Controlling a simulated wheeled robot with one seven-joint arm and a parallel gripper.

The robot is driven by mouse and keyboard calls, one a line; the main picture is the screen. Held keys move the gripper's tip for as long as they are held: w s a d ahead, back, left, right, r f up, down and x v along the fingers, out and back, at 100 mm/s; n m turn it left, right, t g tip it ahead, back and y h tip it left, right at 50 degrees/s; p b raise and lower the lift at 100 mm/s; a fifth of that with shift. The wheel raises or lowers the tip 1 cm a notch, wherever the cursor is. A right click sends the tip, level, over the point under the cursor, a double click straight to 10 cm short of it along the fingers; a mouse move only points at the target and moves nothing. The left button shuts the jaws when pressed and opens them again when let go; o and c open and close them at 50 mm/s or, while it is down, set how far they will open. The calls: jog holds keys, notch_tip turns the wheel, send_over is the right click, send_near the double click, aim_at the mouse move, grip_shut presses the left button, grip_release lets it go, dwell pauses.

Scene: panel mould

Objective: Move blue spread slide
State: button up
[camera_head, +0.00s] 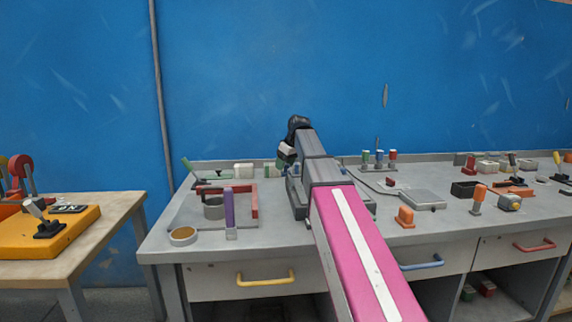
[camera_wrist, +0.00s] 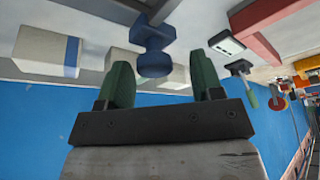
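A blue knob-like part (camera_wrist: 152,34), which may be the blue spread slide, shows in the wrist view. It has a wide end and a round end, and it stands in front of the bench surface. My gripper (camera_wrist: 161,66) has two green fingers set well apart, with nothing held between them. The round end of the blue part appears in line with the gap between the fingertips; I cannot tell how far away it is. In the head view my arm hides most of my gripper and the blue part.
The grey bench (camera_head: 270,259) carries a red-edged frame (camera_head: 254,203), a purple upright (camera_head: 229,208), an orange block (camera_head: 405,216) and a grey plate (camera_head: 423,200). In the wrist view a white-and-blue block (camera_wrist: 45,47) stands at the left and pale blocks lie behind the fingers.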

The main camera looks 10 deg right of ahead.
jog(key=v, duration=1)
jog(key=shift+r, duration=0.4)
jog(key=shift+s+d, duration=0.15)
jog(key=shift+s, duration=0.05)
